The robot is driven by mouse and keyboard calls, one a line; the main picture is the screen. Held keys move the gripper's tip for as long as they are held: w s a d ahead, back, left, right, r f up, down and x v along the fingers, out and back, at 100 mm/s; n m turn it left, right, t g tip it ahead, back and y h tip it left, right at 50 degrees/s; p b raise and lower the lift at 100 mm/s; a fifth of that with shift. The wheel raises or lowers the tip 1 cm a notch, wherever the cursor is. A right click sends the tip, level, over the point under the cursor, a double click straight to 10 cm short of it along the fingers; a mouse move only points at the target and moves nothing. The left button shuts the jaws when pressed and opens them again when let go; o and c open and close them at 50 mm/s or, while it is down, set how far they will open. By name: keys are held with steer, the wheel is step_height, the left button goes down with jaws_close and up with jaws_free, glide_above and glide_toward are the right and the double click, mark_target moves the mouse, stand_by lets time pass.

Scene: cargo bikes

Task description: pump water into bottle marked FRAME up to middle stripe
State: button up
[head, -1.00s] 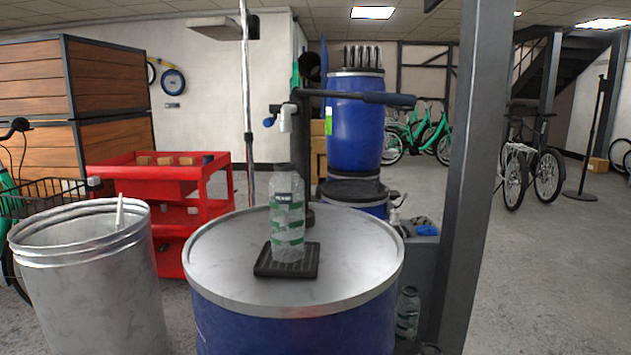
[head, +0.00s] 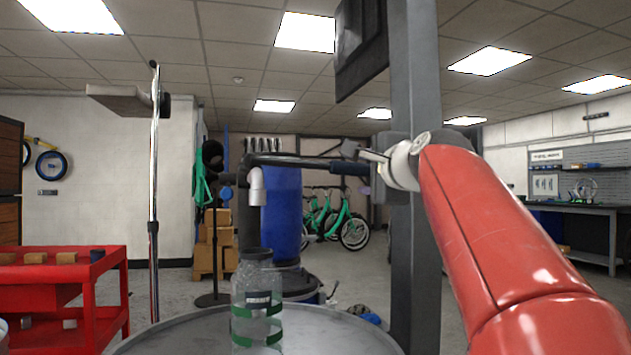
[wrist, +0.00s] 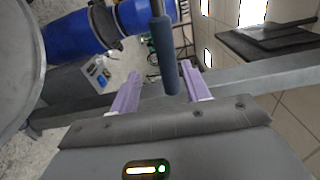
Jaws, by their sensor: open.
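The clear bottle (head: 257,315) stands upright on the drum top (head: 330,335), with green stripes and a dark label too small to read surely. I cannot make out water in it. The pump's pale spout (head: 256,187) points down just above the bottle mouth. The dark pump lever (head: 300,161) runs right from the spout to a thick grip. My gripper (head: 362,160) is at the grip end. In the wrist view the grip (wrist: 163,55) lies between the spread pale purple fingers of my gripper (wrist: 160,76), with gaps beside it.
A grey post (head: 415,240) stands right behind my gripper. A red cart (head: 75,295) is at left and a blue barrel (head: 281,215) behind the pump. Green bicycles (head: 340,222) stand farther back, with open floor before them.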

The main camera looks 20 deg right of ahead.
steer(key=shift+w+d+r, duration=0.15)
steer(key=shift+w+r, duration=0.15)
steer(key=shift+r, duration=0.1)
steer(key=shift+w+r, duration=0.1)
steer(key=shift+w, duration=0.3)
steer(key=w+p, duration=0.2)
steer(key=w, duration=0.4)
steer(key=shift+w, duration=0.35)
jaws_close()
